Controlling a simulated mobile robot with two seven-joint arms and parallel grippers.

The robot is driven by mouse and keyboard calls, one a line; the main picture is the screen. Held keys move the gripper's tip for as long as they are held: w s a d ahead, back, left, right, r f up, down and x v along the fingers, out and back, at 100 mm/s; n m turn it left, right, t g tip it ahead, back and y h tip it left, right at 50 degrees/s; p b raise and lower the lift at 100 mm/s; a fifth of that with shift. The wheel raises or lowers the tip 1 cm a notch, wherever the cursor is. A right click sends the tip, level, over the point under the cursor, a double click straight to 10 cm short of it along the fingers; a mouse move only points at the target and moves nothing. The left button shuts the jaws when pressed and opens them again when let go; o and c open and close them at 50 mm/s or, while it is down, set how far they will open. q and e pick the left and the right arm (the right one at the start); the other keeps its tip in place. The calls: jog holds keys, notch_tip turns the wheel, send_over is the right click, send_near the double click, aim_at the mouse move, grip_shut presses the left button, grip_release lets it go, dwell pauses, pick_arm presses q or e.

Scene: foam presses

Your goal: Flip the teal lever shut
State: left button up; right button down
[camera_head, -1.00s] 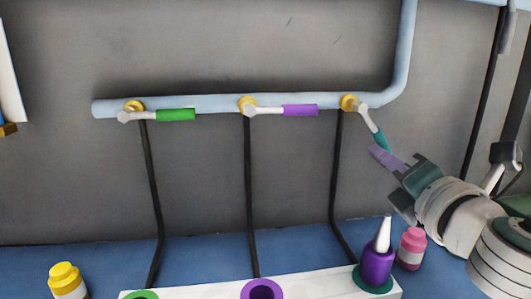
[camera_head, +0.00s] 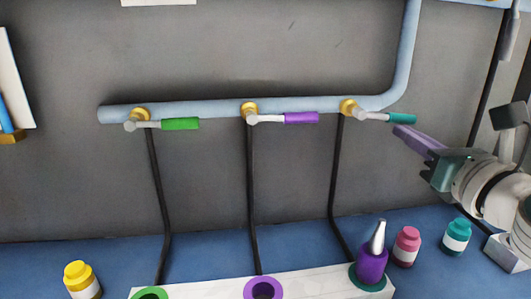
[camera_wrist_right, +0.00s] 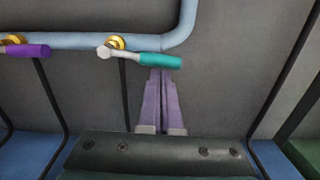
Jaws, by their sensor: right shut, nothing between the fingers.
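The teal lever (camera_head: 401,118) sits at the right end of the horizontal pipe. It points right, roughly level along the pipe, like the green lever (camera_head: 180,124) and the purple lever (camera_head: 301,118). The teal lever also shows in the right wrist view (camera_wrist_right: 160,61), with its grip just beyond my fingertips. My right gripper (camera_head: 399,131) is shut and empty, its purple fingers together. Its tips are just below the teal grip; I cannot tell whether they touch. My left gripper is not in view.
The light blue pipe (camera_head: 220,108) runs along the grey wall and bends up at the right. Black hoses hang from the valves. Below, a white rack (camera_head: 210,288) holds a purple bottle (camera_head: 372,266). Yellow (camera_head: 81,279), pink (camera_head: 406,247) and teal (camera_head: 456,237) bottles stand on the blue surface.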

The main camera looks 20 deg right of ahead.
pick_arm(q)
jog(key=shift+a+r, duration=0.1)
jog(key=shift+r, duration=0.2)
pick_arm(e)
jog(key=shift+d+r+n, duration=0.1)
jog(key=shift+r+n, duration=0.2)
jog(key=shift+n, duration=0.2)
